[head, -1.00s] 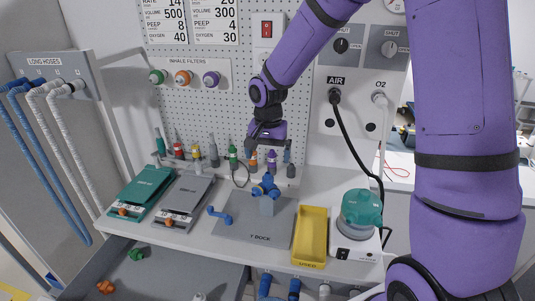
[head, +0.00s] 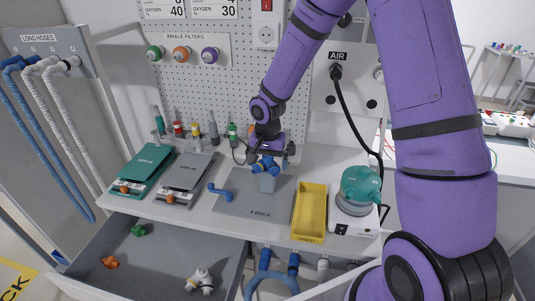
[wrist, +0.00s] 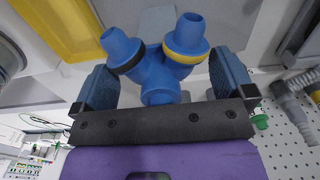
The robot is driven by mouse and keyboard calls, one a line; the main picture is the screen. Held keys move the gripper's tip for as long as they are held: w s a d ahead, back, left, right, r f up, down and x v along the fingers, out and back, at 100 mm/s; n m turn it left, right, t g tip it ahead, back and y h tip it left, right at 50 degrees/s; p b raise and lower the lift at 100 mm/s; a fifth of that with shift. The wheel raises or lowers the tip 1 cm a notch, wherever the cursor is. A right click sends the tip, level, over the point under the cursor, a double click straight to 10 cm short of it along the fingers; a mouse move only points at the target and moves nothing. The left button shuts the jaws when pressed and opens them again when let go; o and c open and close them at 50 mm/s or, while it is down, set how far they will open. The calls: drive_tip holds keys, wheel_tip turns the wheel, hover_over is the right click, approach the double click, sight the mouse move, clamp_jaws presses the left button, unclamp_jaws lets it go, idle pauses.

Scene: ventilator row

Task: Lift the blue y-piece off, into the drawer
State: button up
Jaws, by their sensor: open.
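The blue y-piece (head: 266,166) sits on top of a grey post (head: 266,184) on the grey plate marked Y DOCK (head: 253,204). My gripper (head: 269,157) is right at the y-piece and covers part of it in the head view. In the wrist view, the fingers of my gripper (wrist: 163,72) are open, one on each side of the y-piece (wrist: 159,70), with a gap on both sides. Two ports point away from my palm, one with a black ring and one with a yellow ring. The drawer (head: 150,262) is pulled open below the counter.
The drawer holds a green piece (head: 139,230), an orange piece (head: 110,262) and a white piece (head: 201,280), with free floor between. A blue elbow (head: 219,190) lies left of the post. A yellow USED tray (head: 311,239) and a teal-topped humidifier (head: 360,185) stand to the right.

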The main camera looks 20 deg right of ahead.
drive_tip(key=shift+f, duration=0.1)
drive_tip(key=c, duration=0.8)
drive_tip(key=shift+r, duration=0.25)
drive_tip(key=shift+r, duration=2.3)
drive_tip(key=shift+w, duration=0.1)
drive_tip(key=w+d+f+n, duration=0.6)
drive_tip(key=w, duration=0.3)
drive_tip(key=shift+w+d+n, duration=0.15)
drive_tip(key=shift+w+n, duration=0.2)
drive_tip(key=shift+n, duration=0.05)
